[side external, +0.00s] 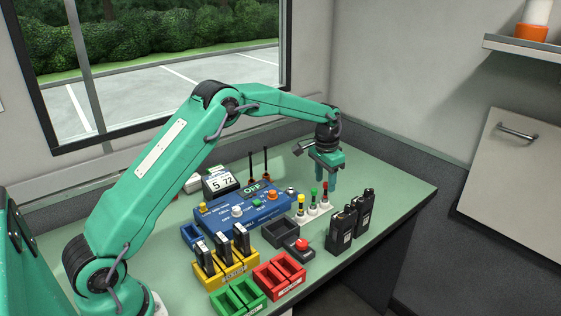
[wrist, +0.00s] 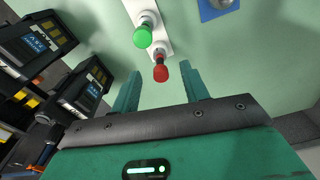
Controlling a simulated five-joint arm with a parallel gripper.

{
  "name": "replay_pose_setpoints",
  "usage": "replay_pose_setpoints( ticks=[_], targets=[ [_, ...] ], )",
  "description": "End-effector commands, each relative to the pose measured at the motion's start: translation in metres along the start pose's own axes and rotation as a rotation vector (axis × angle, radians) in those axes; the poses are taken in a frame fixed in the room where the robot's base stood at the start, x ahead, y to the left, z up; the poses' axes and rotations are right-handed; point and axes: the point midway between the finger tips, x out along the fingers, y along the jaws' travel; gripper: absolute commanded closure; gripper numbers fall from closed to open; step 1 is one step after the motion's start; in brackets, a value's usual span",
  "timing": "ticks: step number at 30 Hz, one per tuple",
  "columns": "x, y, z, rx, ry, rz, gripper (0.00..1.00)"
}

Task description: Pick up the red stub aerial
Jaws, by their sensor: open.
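The red stub aerial (side external: 325,188) is upright at the right end of a row on a white stand (side external: 312,212), beside a green and a yellow one. In the wrist view its red tip (wrist: 160,73) lies between my two fingertips, with a gap to each. My gripper (side external: 325,183) points down over the row's red end and is open. It also shows in the wrist view (wrist: 160,70), with nothing held. The exact height of the fingertips relative to the aerial's tip is hard to tell.
The green stub aerial (side external: 313,192) stands close beside the red one, then the yellow one (side external: 300,199). A blue console (side external: 245,215) is to the left. The green table is clear at the right (side external: 395,185).

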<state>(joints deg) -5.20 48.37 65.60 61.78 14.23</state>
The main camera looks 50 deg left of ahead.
Motion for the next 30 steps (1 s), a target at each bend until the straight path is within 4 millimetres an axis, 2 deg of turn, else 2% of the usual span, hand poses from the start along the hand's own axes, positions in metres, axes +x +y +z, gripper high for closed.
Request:
replay_pose_setpoints(
  ticks=[8,21,30],
  targets=[
    [0.005,0.0,0.0,0.0,0.0,0.0,0.55],
    [0.049,0.001,-0.001,0.0,0.0,0.0,0.55],
    [0.053,0.001,-0.001,0.0,0.001,0.0,0.55]
  ],
)
